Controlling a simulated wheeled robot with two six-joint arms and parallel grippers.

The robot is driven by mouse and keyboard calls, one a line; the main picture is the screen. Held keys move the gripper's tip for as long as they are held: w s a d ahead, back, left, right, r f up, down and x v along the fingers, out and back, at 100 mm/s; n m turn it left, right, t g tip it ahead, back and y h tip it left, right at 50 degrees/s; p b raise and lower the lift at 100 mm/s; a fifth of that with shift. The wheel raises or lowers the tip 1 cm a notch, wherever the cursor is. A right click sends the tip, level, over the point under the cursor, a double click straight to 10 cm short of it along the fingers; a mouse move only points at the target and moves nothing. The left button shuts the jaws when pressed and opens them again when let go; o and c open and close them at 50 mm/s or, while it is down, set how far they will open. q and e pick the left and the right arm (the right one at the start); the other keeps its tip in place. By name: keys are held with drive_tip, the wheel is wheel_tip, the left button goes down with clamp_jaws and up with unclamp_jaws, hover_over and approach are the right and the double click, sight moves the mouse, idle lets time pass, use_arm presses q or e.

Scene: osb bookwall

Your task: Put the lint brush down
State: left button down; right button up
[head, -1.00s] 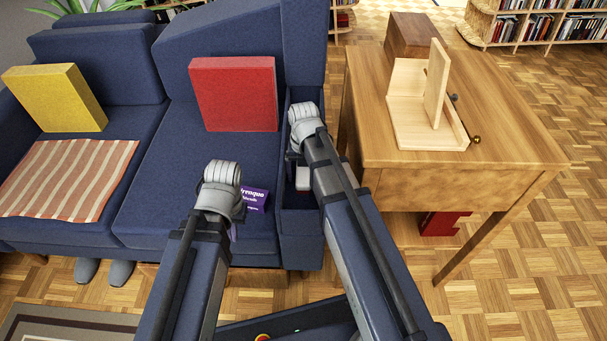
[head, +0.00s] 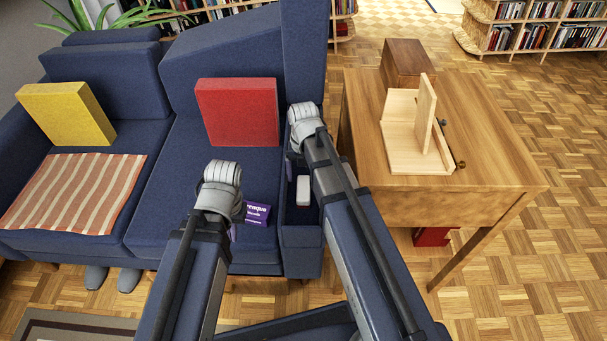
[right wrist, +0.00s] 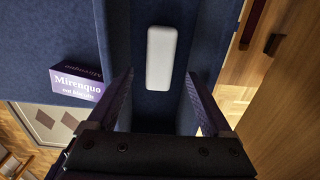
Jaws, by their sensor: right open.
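A white rounded block (head: 303,190), which looks like the lint brush, lies in the dark blue recess of the sofa's arm (head: 302,235). It also shows in the right wrist view (right wrist: 161,57), lengthwise beyond the fingertips. My right gripper (head: 294,166) is over the recess; in the right wrist view (right wrist: 160,78) its two fingers are spread apart, with nothing held between them. The underside of the block is hidden. My left gripper (head: 232,232) hangs in front of the sofa seat beside a purple box; its wrist hides the fingers.
The purple Mirenquo box (head: 258,214) sits at the seat's front edge, left of the arm; it also shows in the right wrist view (right wrist: 78,84). A wooden table (head: 490,150) with a bookend-like stand (head: 415,150) is close on the right. Red (head: 238,112) and yellow (head: 68,114) cushions lie on the sofa.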

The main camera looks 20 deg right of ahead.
sight(304, 187)
wheel_tip(304, 187, up, 5)
drive_tip(key=p, duration=0.4)
drive_tip(key=s+a+m, duration=0.3)
drive_tip(key=s+m, duration=0.1)
drive_tip(key=m, duration=0.4)
drive_tip(key=s+a+m, duration=0.3)
drive_tip(key=s+m, duration=0.1)
drive_tip(key=m, duration=0.5)
drive_tip(key=s+a+m+h, duration=0.1)
drive_tip(key=s+a+m, duration=0.3)
drive_tip(key=m, duration=0.5)
drive_tip(key=shift+s+f, duration=0.1)
drive_tip(key=shift+s, duration=0.5)
drive_tip(key=m, duration=0.1)
drive_tip(key=s+m, duration=0.1)
drive_tip(key=m, duration=0.1)
drive_tip(key=shift+a, duration=0.25)
use_arm(q)
wheel_tip(304, 187, up, 5)
drive_tip(key=shift+d+f, duration=0.1)
drive_tip(key=shift+f, duration=0.05)
